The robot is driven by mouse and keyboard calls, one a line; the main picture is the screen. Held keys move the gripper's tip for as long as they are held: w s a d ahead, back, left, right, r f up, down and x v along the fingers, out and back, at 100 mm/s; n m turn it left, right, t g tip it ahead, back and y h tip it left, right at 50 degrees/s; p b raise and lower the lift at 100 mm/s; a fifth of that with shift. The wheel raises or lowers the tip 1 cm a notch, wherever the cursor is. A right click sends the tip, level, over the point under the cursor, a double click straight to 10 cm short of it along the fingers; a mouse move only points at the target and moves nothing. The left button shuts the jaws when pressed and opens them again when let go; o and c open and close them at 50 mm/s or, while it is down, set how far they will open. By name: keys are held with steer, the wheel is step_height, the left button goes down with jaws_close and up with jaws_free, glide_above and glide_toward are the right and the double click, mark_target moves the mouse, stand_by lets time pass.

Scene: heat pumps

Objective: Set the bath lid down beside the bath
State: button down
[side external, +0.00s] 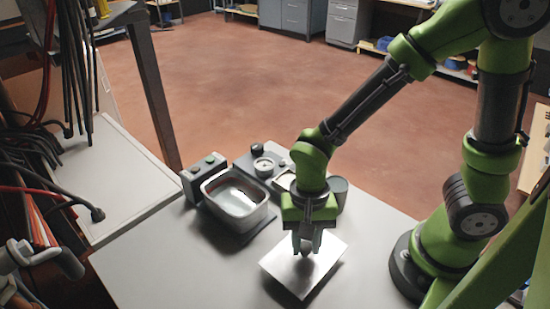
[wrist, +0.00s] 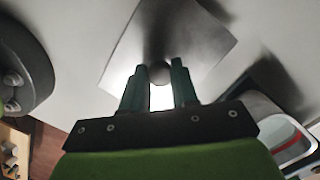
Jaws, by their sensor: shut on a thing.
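The bath lid (side external: 322,272) is a flat, pale metal plate below my gripper (side external: 305,250) in the side view, at the front of the table. My gripper is shut on the lid's dark round knob, which shows between the fingers in the wrist view (wrist: 160,73). The lid (wrist: 205,45) looks close to the table; I cannot tell whether it touches. The bath (side external: 236,200) is an open metal tub to the left of the lid, apart from it. Its corner also shows at the lower right of the wrist view (wrist: 285,135).
A control box (side external: 204,178) with buttons stands behind the bath at left. A unit with a round gauge (side external: 263,166) and a grey-green cup (side external: 338,188) stand behind my gripper. Bare table (side external: 165,265) lies to the front left. Cables hang at far left.

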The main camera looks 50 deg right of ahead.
steer(key=shift+f, duration=1.15)
steer(key=c, duration=0.8)
jaws_free()
steer(key=r, duration=0.5)
steer(key=w+d+r, duration=0.1)
steer(key=r, duration=1)
steer(key=shift+w+d+r, duration=0.35)
steer(key=shift+w, duration=0.05)
